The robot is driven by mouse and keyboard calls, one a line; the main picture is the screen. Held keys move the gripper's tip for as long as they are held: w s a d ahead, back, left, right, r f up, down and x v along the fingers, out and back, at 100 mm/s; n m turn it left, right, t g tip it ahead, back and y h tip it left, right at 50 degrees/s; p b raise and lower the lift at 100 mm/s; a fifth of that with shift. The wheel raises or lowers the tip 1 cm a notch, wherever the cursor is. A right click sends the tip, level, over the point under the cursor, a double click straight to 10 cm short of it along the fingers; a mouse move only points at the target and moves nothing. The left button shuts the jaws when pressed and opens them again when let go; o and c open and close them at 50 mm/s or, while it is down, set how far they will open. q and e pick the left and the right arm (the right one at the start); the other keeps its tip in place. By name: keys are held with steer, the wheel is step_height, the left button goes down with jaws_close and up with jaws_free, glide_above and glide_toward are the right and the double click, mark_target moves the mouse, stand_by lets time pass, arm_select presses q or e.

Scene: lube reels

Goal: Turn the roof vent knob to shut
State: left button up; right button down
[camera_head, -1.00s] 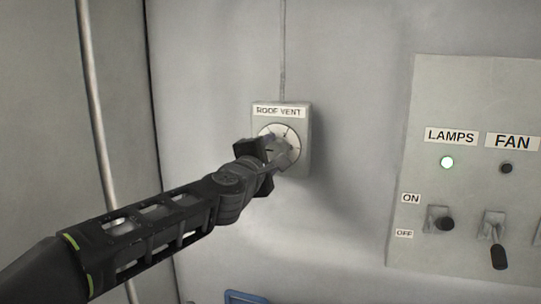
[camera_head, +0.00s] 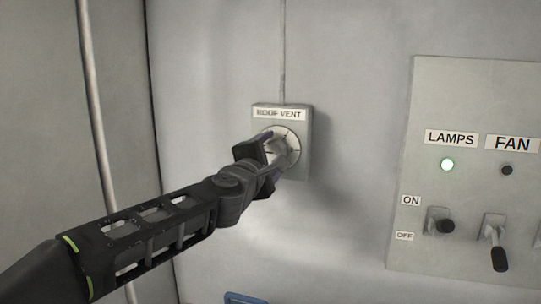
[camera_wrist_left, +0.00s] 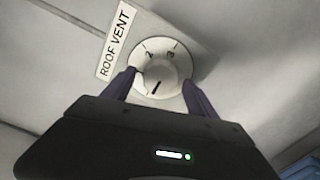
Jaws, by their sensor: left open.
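The roof vent box (camera_head: 303,165) is a pale box on the wall with a ROOF VENT label and a round white dial. In the left wrist view the pale round knob (camera_wrist_left: 172,72) stands at the dial's middle, with a dark mark on its lower part. The figures 2 and 3 show on the dial (camera_wrist_left: 160,46) above it. My left gripper (camera_head: 277,152) is at the dial and hides part of it. In the wrist view its open fingers (camera_wrist_left: 160,88) stand on either side of the knob; I cannot tell whether they touch it. My right gripper is not in view.
A pipe (camera_head: 97,120) runs down the left. A blue-edged thing (camera_head: 240,298) shows at the bottom. Bare wall lies between box and panel.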

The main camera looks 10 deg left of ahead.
arm_select(q)
steer(key=s, duration=0.7)
steer(key=shift+s+a, duration=0.25)
steer(key=shift+s, duration=0.15)
